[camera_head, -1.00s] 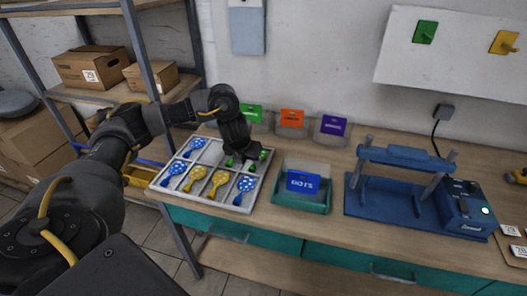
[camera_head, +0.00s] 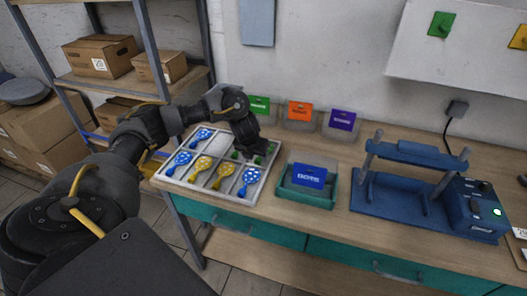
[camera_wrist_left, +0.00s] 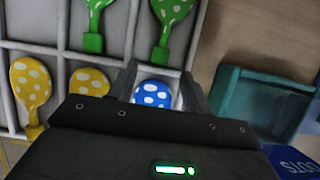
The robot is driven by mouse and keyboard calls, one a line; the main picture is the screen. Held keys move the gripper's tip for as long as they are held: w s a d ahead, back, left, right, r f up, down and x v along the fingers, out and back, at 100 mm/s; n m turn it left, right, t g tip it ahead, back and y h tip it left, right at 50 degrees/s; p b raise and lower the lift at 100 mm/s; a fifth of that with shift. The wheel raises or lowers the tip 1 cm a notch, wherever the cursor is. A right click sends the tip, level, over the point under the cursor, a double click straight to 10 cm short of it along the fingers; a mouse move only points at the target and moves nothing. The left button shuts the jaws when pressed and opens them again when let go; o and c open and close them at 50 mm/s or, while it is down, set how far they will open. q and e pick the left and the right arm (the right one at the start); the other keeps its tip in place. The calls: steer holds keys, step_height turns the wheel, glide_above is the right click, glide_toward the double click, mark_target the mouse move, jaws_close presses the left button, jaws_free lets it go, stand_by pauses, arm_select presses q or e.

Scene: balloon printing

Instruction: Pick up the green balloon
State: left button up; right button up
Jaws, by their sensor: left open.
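A white compartment tray (camera_head: 172,182) holds dotted balloons. Two green balloons lie in its right back compartments; in the head view one (camera_head: 260,159) shows partly beside my gripper. In the left wrist view a green balloon (camera_wrist_left: 170,14) lies beyond the fingertips, with another green balloon (camera_wrist_left: 97,10) to its left. My left gripper (camera_head: 247,150) is over the right back part of the tray, partly hiding the green balloons. It is open, and in the wrist view its fingers (camera_wrist_left: 158,85) frame a blue balloon (camera_wrist_left: 152,94), with nothing visibly held. My right gripper is not in view.
Yellow balloons (camera_head: 224,171) and other blue balloons (camera_head: 182,159) share the tray. A teal bin (camera_head: 310,199) with a blue label stands to its right, then a blue machine (camera_head: 400,205). Small bins with green, orange and purple cards (camera_head: 342,121) line the wall.

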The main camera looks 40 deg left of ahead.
mark_target(257, 160)
arm_select(q)
steer(key=x, duration=0.4)
steer(key=shift+w, duration=0.1)
steer(key=c, duration=0.9)
